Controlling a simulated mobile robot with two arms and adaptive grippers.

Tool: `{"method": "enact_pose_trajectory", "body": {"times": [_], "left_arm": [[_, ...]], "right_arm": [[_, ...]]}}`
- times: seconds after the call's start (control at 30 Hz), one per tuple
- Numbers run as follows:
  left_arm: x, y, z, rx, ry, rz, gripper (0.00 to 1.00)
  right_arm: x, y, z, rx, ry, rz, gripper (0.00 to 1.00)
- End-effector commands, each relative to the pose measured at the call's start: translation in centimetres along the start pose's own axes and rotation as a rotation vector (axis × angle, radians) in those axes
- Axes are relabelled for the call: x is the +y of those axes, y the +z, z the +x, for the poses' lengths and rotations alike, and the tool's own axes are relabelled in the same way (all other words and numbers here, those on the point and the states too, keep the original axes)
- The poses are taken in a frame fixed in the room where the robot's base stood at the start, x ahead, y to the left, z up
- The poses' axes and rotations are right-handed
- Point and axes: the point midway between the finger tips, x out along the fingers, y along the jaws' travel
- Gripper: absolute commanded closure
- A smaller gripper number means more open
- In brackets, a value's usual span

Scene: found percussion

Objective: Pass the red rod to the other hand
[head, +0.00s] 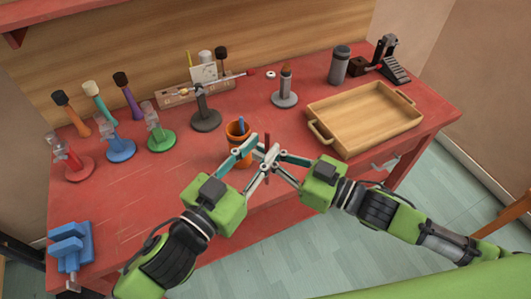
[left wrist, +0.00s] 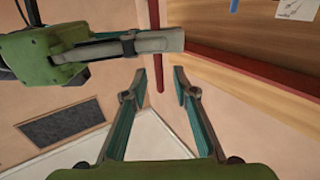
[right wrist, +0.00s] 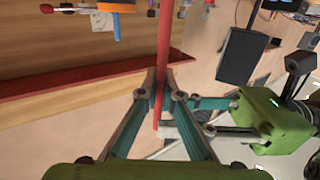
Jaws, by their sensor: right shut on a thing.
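The red rod (head: 267,142) stands roughly upright above the table's front edge. My right gripper (right wrist: 160,85) is shut on it; in the right wrist view the rod (right wrist: 165,35) runs up from between the fingertips, and a short length shows below. My left gripper (left wrist: 160,72) is open, with a clear gap between its fingers. In the left wrist view the rod's end (left wrist: 159,84) shows between these fingertips, apparently without contact; how deep it sits is hard to tell. The two grippers are very close together.
An orange cup (head: 237,155) with a blue item stands just behind the left gripper. A wooden tray (head: 345,137) lies at right. Several stands with handles, such as a blue one (head: 120,150), are at left. A blue vise (head: 71,243) sits at the front left.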

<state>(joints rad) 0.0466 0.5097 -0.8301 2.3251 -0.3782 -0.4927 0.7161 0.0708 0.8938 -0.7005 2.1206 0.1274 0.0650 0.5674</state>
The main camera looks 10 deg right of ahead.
Motion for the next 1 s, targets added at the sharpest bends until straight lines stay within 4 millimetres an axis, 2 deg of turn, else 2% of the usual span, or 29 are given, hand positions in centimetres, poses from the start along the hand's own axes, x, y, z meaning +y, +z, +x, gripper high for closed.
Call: {"method": "enact_pose_trajectory", "body": {"times": [0.1,0.3,0.53,0.63,0.77,0.87,1.0], "left_arm": [[0.0,0.2,-1.9,-0.005,-0.001,-0.002,0.74],[0.0,0.1,-4.4,-0.003,-0.002,-0.002,0.74],[-0.1,0.2,-5.7,-0.004,-0.002,0.001,0.74],[-0.2,1.6,-5.5,-0.027,-0.009,0.002,0.74],[-0.6,6.0,-4.6,-0.105,-0.029,0.006,0.74],[-0.6,11.0,-4.0,-0.194,-0.045,0.011,0.74],[0.1,18.8,-4.0,-0.334,-0.052,0.015,0.74]], "right_arm": [[0.0,0.0,0.0,0.000,0.000,0.000,1.00],[0.0,0.0,0.0,0.000,0.000,0.000,1.00],[0.0,0.0,0.0,0.000,0.000,0.000,1.00],[0.0,0.0,0.0,0.000,0.000,0.000,1.00],[0.0,0.0,0.0,0.000,0.000,0.000,1.00],[0.0,0.0,0.0,0.000,0.000,0.000,1.00],[0.0,0.0,0.0,0.000,0.000,0.000,1.00]]}}
